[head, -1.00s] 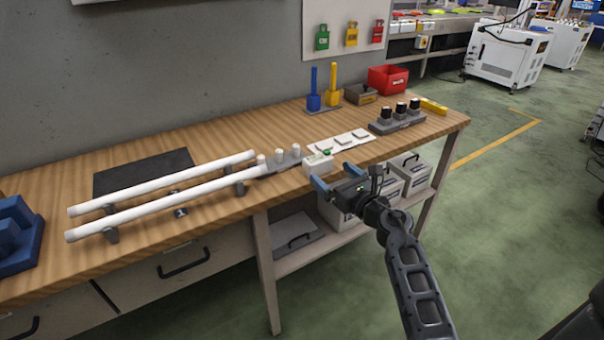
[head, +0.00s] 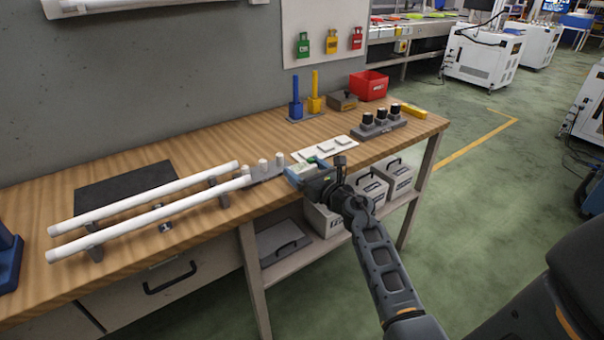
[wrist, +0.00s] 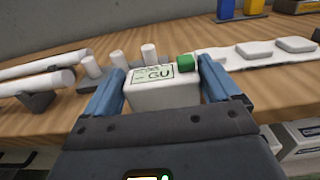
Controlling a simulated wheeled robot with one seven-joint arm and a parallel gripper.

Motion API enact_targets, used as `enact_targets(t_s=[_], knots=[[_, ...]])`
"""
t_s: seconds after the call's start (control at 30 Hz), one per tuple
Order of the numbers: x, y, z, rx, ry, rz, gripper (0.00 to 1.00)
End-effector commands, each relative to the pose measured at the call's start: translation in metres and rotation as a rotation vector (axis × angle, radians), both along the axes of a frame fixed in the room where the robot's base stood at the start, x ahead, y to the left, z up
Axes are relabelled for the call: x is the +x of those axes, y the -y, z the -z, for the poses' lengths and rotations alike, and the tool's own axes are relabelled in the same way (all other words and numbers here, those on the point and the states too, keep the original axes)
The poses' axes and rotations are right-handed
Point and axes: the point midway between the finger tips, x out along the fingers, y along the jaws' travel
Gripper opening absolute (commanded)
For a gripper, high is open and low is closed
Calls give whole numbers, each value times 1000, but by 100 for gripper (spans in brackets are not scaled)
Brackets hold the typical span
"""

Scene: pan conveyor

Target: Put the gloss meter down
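The gloss meter is a small white box with a "GU" display and a green button. It sits at the front edge of the wooden bench, in the head view (head: 301,169) partly hidden by my gripper (head: 308,171). In the wrist view the gloss meter (wrist: 163,93) lies between the two blue fingers of my gripper (wrist: 160,88), one along each side. I see no clear gap at either side, but cannot tell whether the fingers press on it. Its underside is hidden.
White tubes (head: 150,212) lie on supports to the left. Small white cylinders (head: 263,165) stand just left of the meter. A white strip with flat pieces (head: 325,150) lies behind it, and black-topped items (head: 380,120) stand to the right. A dark mat (head: 125,188) lies at left.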

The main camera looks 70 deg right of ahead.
Motion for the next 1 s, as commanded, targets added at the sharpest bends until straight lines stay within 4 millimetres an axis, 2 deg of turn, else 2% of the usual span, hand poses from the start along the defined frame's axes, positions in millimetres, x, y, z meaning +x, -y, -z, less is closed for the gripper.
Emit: enact_targets(t_s=[0.03, 0.43, 0.63, 0.77, 0.97, 1.0], knots=[[0, 0, 0, 0, 0, 0, 78], [0, 0, -1, -1, 1, 0, 41], [0, 0, -3, -1, 2, 0, 41], [0, 0, -12, -2, 1, -1, 41], [1, -1, -46, -5, 2, -2, 41], [-4, 5, -50, -4, 2, 2, 41]])
